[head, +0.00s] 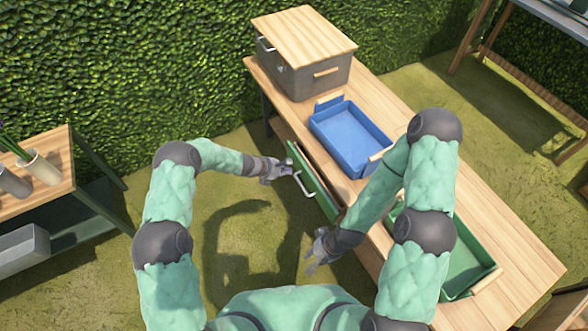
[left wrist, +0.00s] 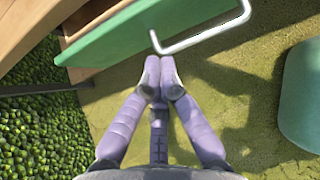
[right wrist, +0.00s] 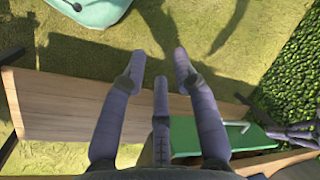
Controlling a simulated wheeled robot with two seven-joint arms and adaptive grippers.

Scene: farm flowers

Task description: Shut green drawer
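The green drawer (head: 315,183) sits under the edge of the wooden table, its front panel standing out from it. A pale bar handle (head: 305,187) is on that front. In the left wrist view the green front (left wrist: 130,35) shows a gap behind it, so the drawer is partly open. My left gripper (head: 286,169) is beside the handle's far end. Its fingertips (left wrist: 160,62) are together just below the handle end, with nothing visible between them; contact is unclear. My right gripper (head: 314,262) is open and empty near the table's front side. The drawer also shows in the right wrist view (right wrist: 205,137).
On the wooden table (head: 505,245) stand a grey box with a wooden lid (head: 305,50), a blue tray (head: 350,140) and a green tray (head: 465,262), partly behind my right arm. Another table (head: 50,185) with pots is at left. Grass before the drawer is clear.

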